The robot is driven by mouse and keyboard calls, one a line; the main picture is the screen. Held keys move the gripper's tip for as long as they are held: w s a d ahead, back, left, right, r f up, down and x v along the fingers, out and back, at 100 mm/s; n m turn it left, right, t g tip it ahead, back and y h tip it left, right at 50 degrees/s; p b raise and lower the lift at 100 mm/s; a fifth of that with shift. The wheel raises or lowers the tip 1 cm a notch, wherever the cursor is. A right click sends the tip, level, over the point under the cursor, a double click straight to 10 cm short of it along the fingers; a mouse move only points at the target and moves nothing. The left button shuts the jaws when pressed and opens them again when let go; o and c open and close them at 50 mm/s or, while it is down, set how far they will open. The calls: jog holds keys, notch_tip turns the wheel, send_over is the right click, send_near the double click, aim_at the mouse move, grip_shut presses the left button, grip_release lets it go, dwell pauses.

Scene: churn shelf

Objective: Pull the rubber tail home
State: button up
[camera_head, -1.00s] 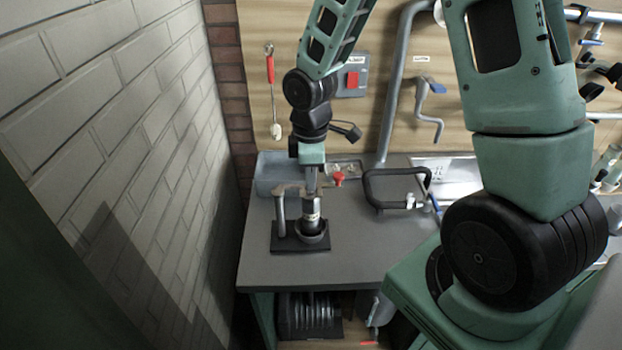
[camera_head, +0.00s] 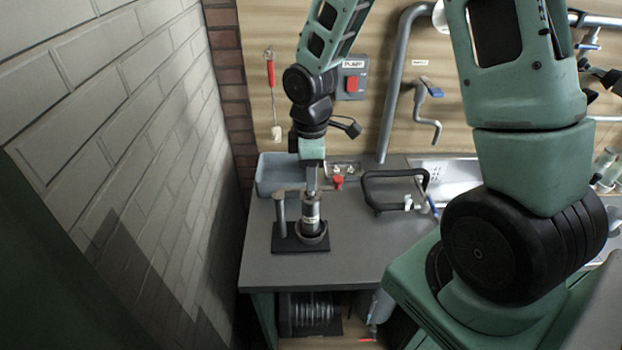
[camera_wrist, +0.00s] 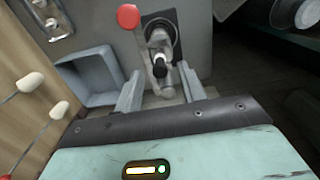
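A steel shell (camera_head: 310,214) with dark parts stands upright in a round cup (camera_head: 315,241) on a black base plate (camera_head: 285,243), with a grey post (camera_head: 280,213) beside it. My gripper (camera_head: 311,184) points down right above the shell. In the wrist view my gripper (camera_wrist: 159,80) has its two grey fingers apart, one on each side of a small black, round-ended piece (camera_wrist: 160,64), which looks like the rubber tail. Gaps show between it and the fingers. The shell's lower part is hidden behind this piece in the wrist view.
A red knob (camera_head: 338,181) stands close right of my gripper. A blue-grey bin (camera_head: 272,175) is behind it. A black-handled frame (camera_head: 392,190) lies to the right on the grey bench (camera_head: 360,245). A brick wall (camera_head: 190,190) is close on the left. The bench front is clear.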

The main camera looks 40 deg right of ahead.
jog(key=shift+r+p, duration=2.15)
jog(key=shift+r, duration=0.35)
jog(key=shift+f, duration=0.1)
